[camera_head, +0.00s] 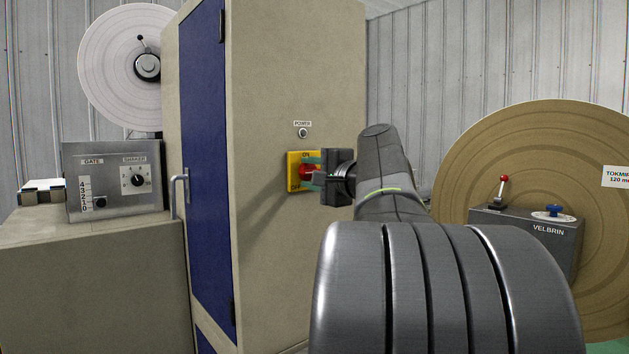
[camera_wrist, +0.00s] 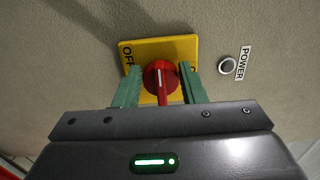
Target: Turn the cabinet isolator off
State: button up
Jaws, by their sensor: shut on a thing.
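The cabinet isolator is a red rotary knob (camera_head: 305,173) on a yellow plate (camera_head: 293,172) on the beige side of the cabinet. The plate reads ON at the top and OFF at the lower left. My gripper (camera_head: 311,168) reaches it from the right and is shut on the knob. In the wrist view the green fingers (camera_wrist: 162,70) stand on both sides of the red knob (camera_wrist: 159,76). Its white mark runs up and down in that view, with OFF to the upper left. ON is hidden there by a finger.
A small round lamp (camera_head: 303,133) labelled POWER sits above the plate. The cabinet's blue door (camera_head: 207,150) has a handle (camera_head: 177,193). A grey GATE and SHAKER box (camera_head: 115,181) stands left. A VELBRIN box (camera_head: 540,238) and a large brown reel (camera_head: 470,150) are right.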

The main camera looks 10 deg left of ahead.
dwell(0.5)
jog(key=o, duration=1)
jog(key=b+v, duration=0.1)
jog(key=v, duration=1.2)
jog(key=shift+s+d, duration=0.2)
jog(key=shift+d, duration=0.05)
jog(key=p+x, duration=0.1)
jog(key=x, duration=1.2)
jog(key=shift+w+a, duration=0.25)
jog(key=shift+a, duration=0.05)
